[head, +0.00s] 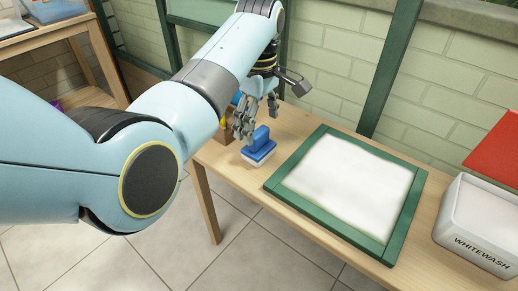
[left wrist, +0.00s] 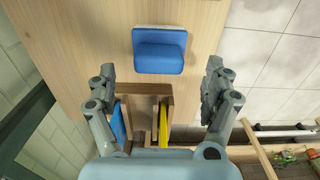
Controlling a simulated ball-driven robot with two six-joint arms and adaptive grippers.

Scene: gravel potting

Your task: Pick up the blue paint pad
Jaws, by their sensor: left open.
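The blue paint pad (head: 260,142) stands on the wooden table near its left end, with its blue grip up and a white edge below. In the left wrist view the pad (left wrist: 159,50) lies ahead of the fingertips, roughly centred between them. My left gripper (head: 255,120) is just behind and above the pad in the head view. Its two fingers (left wrist: 160,80) are spread wide with nothing between them, and they look apart from the pad. My right gripper is in neither view.
A wooden holder (left wrist: 149,92) with blue and yellow items sits under the gripper. A green-framed white panel (head: 405,222) lies right of the pad. A white tub marked WHITEWASH (head: 478,225) stands at the right. A brick wall (head: 455,95) runs behind the table.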

